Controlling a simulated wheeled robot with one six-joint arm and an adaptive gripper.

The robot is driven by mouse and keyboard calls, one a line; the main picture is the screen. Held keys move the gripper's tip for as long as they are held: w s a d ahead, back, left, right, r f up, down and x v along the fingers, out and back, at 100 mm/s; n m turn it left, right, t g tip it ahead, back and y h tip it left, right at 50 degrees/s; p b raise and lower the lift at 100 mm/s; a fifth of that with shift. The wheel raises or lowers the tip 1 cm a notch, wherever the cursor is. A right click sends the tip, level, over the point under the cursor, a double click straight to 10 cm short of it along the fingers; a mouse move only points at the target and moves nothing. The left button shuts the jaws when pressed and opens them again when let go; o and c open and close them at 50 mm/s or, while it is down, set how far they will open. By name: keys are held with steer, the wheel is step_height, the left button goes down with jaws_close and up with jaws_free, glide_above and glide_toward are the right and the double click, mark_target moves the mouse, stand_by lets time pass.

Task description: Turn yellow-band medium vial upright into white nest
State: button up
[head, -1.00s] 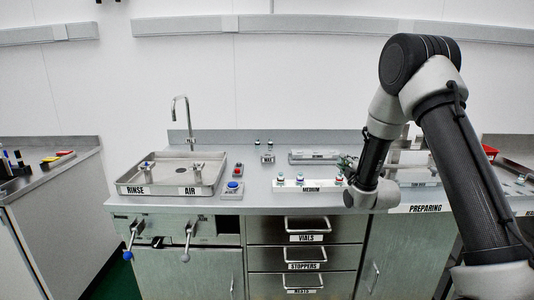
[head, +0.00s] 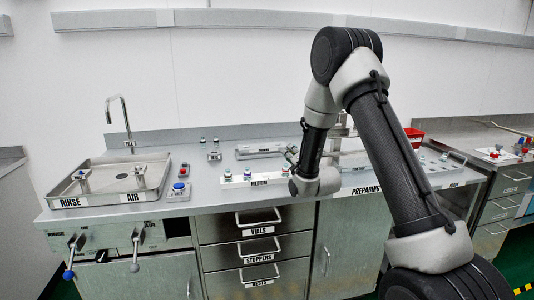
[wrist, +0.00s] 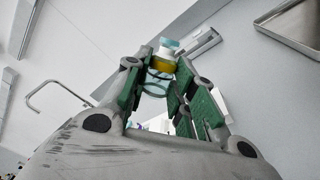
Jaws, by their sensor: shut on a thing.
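In the wrist view the yellow-band vial (wrist: 163,62) is held between the green-padded fingers of my gripper (wrist: 168,82). It has a pale teal end, a white part, a yellow band and a clear body partly hidden by the fingers. Its tilt against the bench cannot be told. In the head view my gripper (head: 291,155) is small and mostly hidden behind my wrist, above the bench. A white nest labelled MEDIUM (head: 262,182) lies at the bench front, just left of my wrist, holding several vials with coloured tops.
A steel sink tray (head: 100,200) with a tall tap (head: 122,120) is at left. A grey tray (head: 262,151) lies behind the nest. A red bin (head: 413,137) and the READY rack (head: 445,168) are at right.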

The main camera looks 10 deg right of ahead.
steer(key=w+a+f+n+g+y, duration=0.25)
steer(key=w+a+n+y, duration=0.35)
steer(key=n, duration=1)
steer(key=shift+g, duration=0.25)
steer(key=shift+s+a+f, duration=0.2)
steer(key=shift+f, duration=0.85)
steer(key=shift+s+a+f, duration=0.15)
steer(key=shift+a+f, duration=0.1)
steer(key=shift+f, duration=0.75)
steer(key=shift+s+a+f, duration=0.2)
steer(key=shift+f, duration=0.85)
steer(key=shift+r, duration=0.4)
steer(key=o, duration=1.2)
steer(key=shift+c, duration=0.2)
